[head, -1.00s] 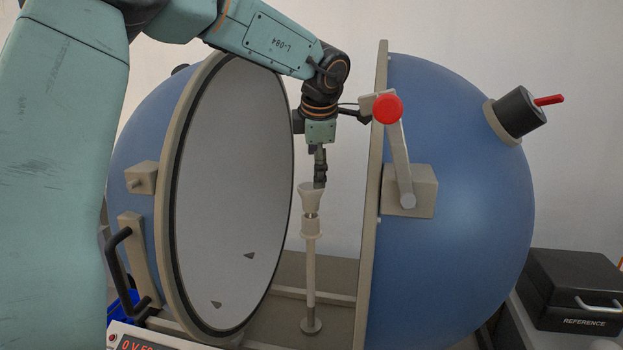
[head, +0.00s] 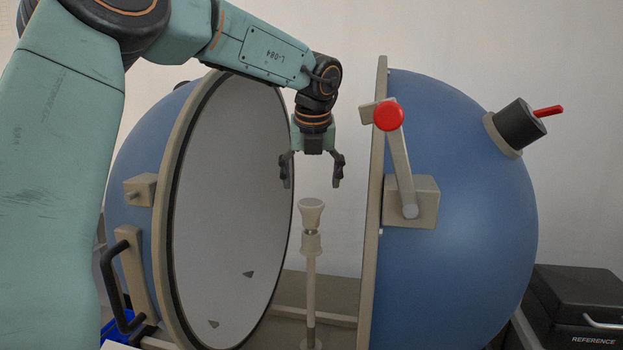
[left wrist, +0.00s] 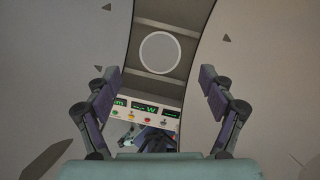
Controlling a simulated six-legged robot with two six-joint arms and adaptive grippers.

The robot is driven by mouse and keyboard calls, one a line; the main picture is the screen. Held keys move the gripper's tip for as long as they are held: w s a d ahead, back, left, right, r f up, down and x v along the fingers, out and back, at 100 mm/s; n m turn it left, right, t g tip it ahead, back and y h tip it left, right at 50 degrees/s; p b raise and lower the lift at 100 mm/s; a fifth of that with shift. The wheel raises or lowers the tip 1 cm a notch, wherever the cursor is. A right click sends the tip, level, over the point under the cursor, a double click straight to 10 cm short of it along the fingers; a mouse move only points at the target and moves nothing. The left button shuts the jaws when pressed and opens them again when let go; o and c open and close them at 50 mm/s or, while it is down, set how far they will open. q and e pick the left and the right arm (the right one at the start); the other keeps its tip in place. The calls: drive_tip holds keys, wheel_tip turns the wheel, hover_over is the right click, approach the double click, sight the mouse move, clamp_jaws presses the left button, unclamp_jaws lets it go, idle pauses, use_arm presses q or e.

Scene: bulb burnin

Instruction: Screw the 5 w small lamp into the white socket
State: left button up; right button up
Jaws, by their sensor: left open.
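The small lamp (head: 312,211), pale and flared toward its top, stands upright on the white socket (head: 311,243) at the head of a slim post (head: 311,285), between the two halves of the blue sphere. A narrow neck shows between lamp and socket; how deep the thread sits cannot be told. My left gripper (head: 311,184) is open and empty just above the lamp, pointing down, one finger on either side and apart from it. In the left wrist view, the lamp's round face (left wrist: 160,53) lies beyond the open fingertips. My right gripper is not in view.
The left half's grey disc (head: 235,190) and the right half's flange (head: 374,200) flank the gap closely. A red-knobbed lever (head: 388,117) juts from the right half. A black REFERENCE case (head: 578,305) stands at right. A panel with displays (left wrist: 145,112) shows in the wrist view.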

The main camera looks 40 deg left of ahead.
sight(310, 203)
use_arm(q)
drive_tip(key=shift+b+x, duration=0.65)
drive_tip(key=shift+x, duration=3.25)
drive_tip(key=c, duration=1.3)
drive_tip(key=m+h+p, duration=0.1)
drive_tip(key=m+p, duration=0.3)
drive_tip(key=p, duration=0.3)
drive_tip(key=m+t+h+p, duration=0.1)
drive_tip(key=m+p, duration=0.3)
drive_tip(key=p, duration=0.3)
drive_tip(key=shift+s+r+h, duration=0.1)
drive_tip(key=shift+r+h, duration=0.05)
drive_tip(key=shift+h, duration=0.25)
drive_tip(key=shift+f+m+h, duration=0.2)
drive_tip(key=shift+m+h, duration=0.1)
drive_tip(key=shift+m, duration=0.6)
drive_tip(key=m+h+b, duration=0.1)
drive_tip(key=m+b, duration=0.2)
drive_tip(key=m, duration=0.1)
drive_tip(key=shift+f+h+b, duration=0.15)
drive_tip(key=shift+h+b, duration=0.15)
drive_tip(key=shift+h, duration=0.1)
drive_tip(key=shift+d+m, duration=0.1)
drive_tip(key=shift+m, duration=0.4)
